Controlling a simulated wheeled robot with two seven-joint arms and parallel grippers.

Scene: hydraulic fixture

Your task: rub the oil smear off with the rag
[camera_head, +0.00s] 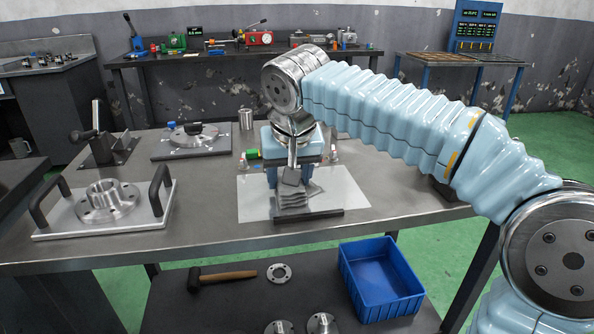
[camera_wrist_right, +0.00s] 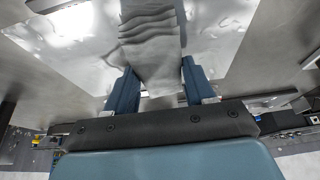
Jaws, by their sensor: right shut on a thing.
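My right gripper (camera_head: 291,176) points down over the middle of the table and is shut on the grey rag (camera_head: 294,199). The rag hangs in folds below the fingers, over a pale, shiny plate (camera_head: 345,190). In the right wrist view the rag (camera_wrist_right: 150,48) runs out from between the two blue fingers of the gripper (camera_wrist_right: 158,82), with the shiny plate (camera_wrist_right: 215,25) around it. I cannot tell whether the rag touches the plate. I cannot make out the oil smear; the rag and gripper cover part of the plate. My left gripper is out of view.
A dark bar (camera_head: 308,215) lies along the plate's front edge. A flanged fixture with black handles (camera_head: 107,203) stands at the left, and a metal cylinder (camera_head: 246,119) behind. A blue bin (camera_head: 380,278) and a hammer (camera_head: 222,277) are on the lower shelf.

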